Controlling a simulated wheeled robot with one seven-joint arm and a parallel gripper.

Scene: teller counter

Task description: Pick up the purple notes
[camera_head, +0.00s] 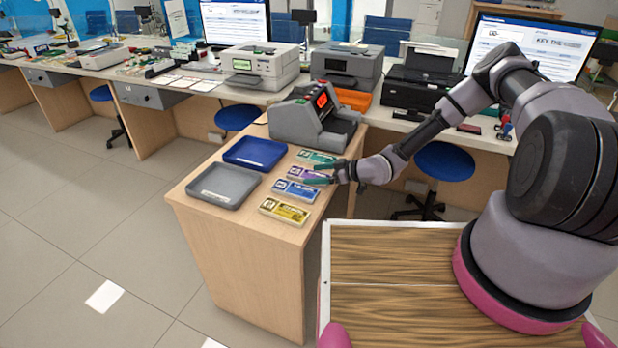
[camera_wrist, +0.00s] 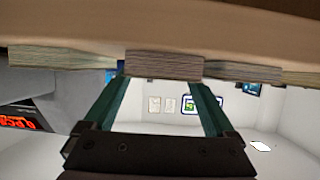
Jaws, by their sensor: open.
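The purple notes (camera_head: 303,173) lie flat on the wooden counter, in a row between the green notes (camera_head: 316,157) and the blue notes (camera_head: 297,190). My gripper (camera_head: 319,174) is open at their right end, its two green fingers pointing at the row. In the wrist view, the edge of a note bundle (camera_wrist: 164,65) sits in the middle, just ahead of and between my open fingers (camera_wrist: 160,82); its position in the row fits the purple notes. Nothing is held. My fingertips partly hide the right end of the purple notes in the head view.
Yellow notes (camera_head: 285,211) lie at the near end of the row. A grey tray (camera_head: 223,202) and a blue tray (camera_head: 255,165) stand left of the notes. A grey counting machine (camera_head: 314,118) with a red display stands behind. Neighbouring bundles leave narrow gaps.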

